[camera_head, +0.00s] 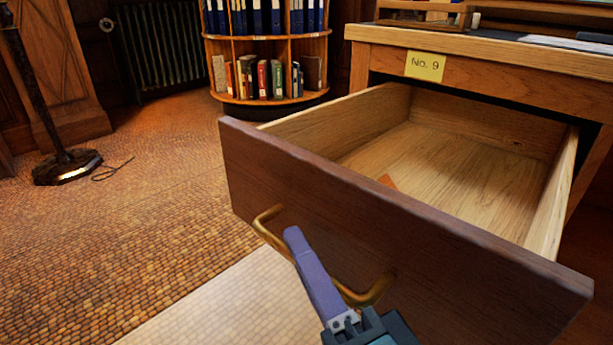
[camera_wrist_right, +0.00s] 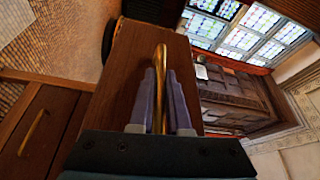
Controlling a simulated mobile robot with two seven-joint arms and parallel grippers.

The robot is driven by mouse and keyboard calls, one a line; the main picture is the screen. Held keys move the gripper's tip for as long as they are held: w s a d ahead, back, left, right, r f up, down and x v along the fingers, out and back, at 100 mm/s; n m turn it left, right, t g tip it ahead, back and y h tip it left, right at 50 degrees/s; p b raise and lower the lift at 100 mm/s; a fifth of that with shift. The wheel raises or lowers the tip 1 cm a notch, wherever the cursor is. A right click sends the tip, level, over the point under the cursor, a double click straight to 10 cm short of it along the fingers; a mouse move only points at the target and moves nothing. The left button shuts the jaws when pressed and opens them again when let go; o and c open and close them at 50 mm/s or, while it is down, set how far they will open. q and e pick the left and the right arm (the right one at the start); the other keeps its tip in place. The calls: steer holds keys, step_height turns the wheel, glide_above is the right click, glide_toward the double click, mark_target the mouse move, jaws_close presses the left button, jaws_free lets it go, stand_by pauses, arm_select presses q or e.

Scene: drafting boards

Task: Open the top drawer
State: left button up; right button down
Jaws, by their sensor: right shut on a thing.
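The top drawer (camera_head: 400,235) is pulled well out of the wooden desk (camera_head: 500,60), its inside open to view. A brass bow handle (camera_head: 272,236) is on the drawer front. My right gripper (camera_head: 293,235) is at the handle, its purple fingers shut on the bar. In the right wrist view the handle (camera_wrist_right: 160,62) runs between the two fingers. My left gripper is not in view.
Another front with a brass handle (camera_wrist_right: 33,131) shows in the wrist view. A yellow "No. 9" label (camera_head: 425,66) is on the desk. A round bookcase (camera_head: 268,95) and a lamp stand (camera_head: 66,165) stand behind.

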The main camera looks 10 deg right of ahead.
steer(key=shift+s+a, duration=0.75)
steer(key=shift+a, duration=0.25)
steer(key=shift+s+a, duration=0.7)
steer(key=shift+a, duration=0.25)
steer(key=c, duration=0.9)
jaws_free()
steer(key=p+v, duration=0.2)
steer(key=v, duration=0.8)
steer(key=shift+p, duration=0.35)
